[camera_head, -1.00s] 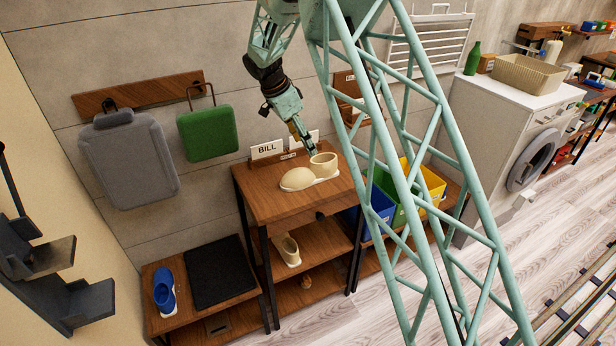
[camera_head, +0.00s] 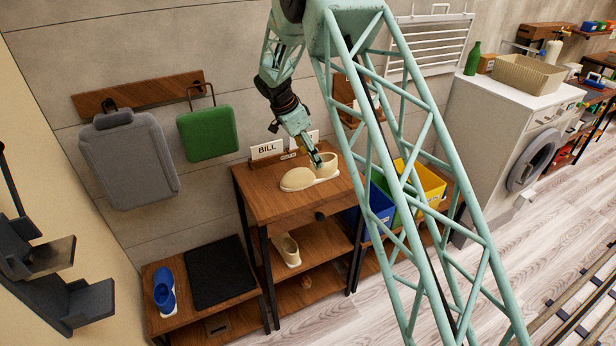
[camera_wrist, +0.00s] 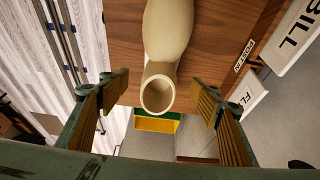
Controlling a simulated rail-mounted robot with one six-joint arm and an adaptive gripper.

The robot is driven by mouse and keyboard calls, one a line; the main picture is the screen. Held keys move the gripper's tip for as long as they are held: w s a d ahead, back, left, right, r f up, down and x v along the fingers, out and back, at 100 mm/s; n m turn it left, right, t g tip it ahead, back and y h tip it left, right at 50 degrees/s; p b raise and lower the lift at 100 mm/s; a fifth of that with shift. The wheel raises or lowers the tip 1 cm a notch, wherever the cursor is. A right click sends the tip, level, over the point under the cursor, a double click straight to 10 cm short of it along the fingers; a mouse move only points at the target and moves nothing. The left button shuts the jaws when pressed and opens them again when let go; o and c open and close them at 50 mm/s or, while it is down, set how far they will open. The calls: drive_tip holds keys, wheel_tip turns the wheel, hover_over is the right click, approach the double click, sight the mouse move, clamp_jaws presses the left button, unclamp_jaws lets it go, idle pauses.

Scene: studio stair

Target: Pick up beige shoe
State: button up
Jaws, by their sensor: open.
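A beige shoe (camera_head: 300,180) lies on the top of the wooden shelf table (camera_head: 262,203), its toe to the left and its raised ankle opening to the right. My gripper (camera_head: 319,162) is at the shoe's ankle end in the head view and partly covers it. In the wrist view the beige shoe (camera_wrist: 166,40) is at upper middle with its round opening toward me. My gripper (camera_wrist: 163,92) is open, with one finger on either side of the opening and a gap on both sides. A second beige shoe (camera_head: 288,250) stands on the shelf below.
A rack with a BILL card (camera_head: 267,149) stands behind the shoe. A blue shoe (camera_head: 165,290) and dark mat (camera_head: 220,272) lie on the low bench. Blue, green and yellow bins (camera_head: 427,184) stand right of the table.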

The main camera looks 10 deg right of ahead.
sight(314, 172)
drive_tip(key=shift+f, duration=0.1)
drive_tip(key=shift+x, duration=2.55)
drive_tip(key=shift+a, duration=0.1)
drive_tip(key=shift+c, duration=0.7)
drive_tip(key=c, duration=0.9)
drive_tip(key=shift+c, duration=0.2)
drive_tip(key=shift+r, duration=1.7)
drive_tip(key=shift+s+r, duration=0.1)
drive_tip(key=shift+s, duration=0.05)
drive_tip(key=s+r+b, duration=0.1)
drive_tip(key=s, duration=1.4)
drive_tip(key=shift+s+r, duration=0.2)
drive_tip(key=shift+s, duration=0.15)
